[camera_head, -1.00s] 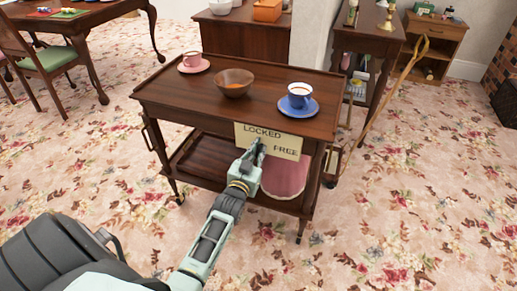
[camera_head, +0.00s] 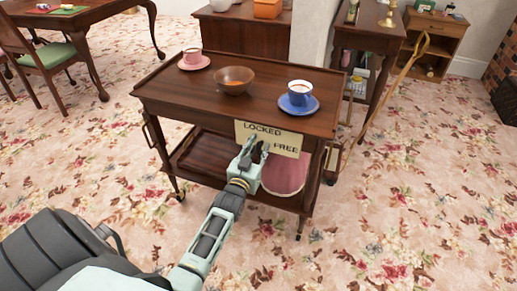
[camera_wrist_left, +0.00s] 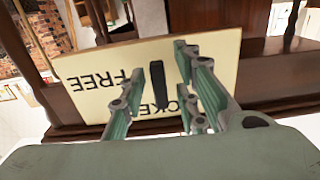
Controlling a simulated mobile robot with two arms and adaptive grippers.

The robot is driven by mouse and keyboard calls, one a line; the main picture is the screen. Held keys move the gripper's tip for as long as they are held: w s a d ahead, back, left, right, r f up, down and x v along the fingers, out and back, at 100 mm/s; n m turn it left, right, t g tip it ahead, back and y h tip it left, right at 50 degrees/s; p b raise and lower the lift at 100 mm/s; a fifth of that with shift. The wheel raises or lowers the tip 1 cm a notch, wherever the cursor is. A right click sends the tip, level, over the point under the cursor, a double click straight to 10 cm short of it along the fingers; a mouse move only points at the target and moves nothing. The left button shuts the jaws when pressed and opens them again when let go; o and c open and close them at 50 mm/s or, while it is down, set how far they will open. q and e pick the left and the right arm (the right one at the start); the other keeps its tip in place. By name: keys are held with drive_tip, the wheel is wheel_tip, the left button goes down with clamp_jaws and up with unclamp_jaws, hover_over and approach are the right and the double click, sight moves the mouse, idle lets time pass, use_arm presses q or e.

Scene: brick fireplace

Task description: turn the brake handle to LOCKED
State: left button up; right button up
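The cream sign plate (camera_head: 287,138) with the words LOCKED and FREE is on the front edge of the wooden tea trolley (camera_head: 180,108). In the left wrist view the plate (camera_wrist_left: 210,50) appears upside down. There the dark brake handle (camera_wrist_left: 158,84) is a short upright bar between the two words. My left gripper (camera_head: 256,148) is in front of the plate. In the wrist view its fingers (camera_wrist_left: 160,92) are apart, one on each side of the handle, with visible gaps. Part of LOCKED is hidden by a finger there. My right gripper is in neither view.
On the trolley top are a pink cup (camera_head: 193,56) on a saucer, a brown bowl (camera_head: 234,80) and a blue cup (camera_head: 299,93) on a blue saucer. A pink round object (camera_head: 284,175) is on the lower shelf. A walking stick (camera_head: 385,95) leans at the right.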

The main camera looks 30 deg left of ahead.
use_arm(q)
drive_tip(key=v, duration=1.2)
idle(0.5)
